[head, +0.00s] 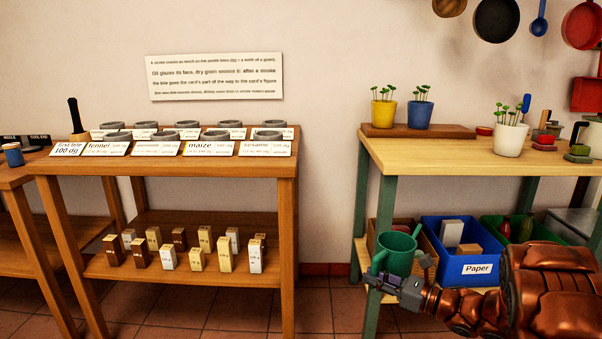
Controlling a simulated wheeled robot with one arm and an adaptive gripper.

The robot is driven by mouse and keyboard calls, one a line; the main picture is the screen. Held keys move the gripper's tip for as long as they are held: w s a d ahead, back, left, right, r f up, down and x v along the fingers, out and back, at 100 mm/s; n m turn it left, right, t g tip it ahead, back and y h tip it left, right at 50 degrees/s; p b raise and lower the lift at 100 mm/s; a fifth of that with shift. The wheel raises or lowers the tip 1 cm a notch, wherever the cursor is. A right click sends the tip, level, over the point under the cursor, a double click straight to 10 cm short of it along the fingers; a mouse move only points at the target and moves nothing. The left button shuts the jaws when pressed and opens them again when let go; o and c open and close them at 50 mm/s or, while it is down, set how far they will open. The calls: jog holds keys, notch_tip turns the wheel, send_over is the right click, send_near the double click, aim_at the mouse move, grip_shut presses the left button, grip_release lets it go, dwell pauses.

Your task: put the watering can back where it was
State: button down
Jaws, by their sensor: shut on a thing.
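The green watering can (394,252) is in front of the right-hand table, below its top and near its left front leg. My gripper (378,282) is shut on the watering can at its lower left side. The can looks roughly upright, with its open top showing. My arm reaches in from the lower right. The exact grip point is small and partly hidden.
The right table (450,152) holds a yellow pot (383,114), a blue pot (420,115) and a white pot (509,140) with seedlings. A blue Paper bin (475,268) stands on its lower shelf. The left wooden stand (215,165) holds labelled cards and dishes. Floor between them is clear.

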notch_tip(320, 180, up, 28)
jog(key=p, duration=3.4)
jog(key=shift+r+p, duration=0.15)
jog(key=shift+p, duration=0.25)
jog(key=shift+r, duration=0.1)
jog(key=shift+w+a+r, duration=0.1)
jog(key=shift+a+r, duration=0.15)
jog(key=shift+r, duration=0.7)
jog(key=shift+d+f, duration=0.1)
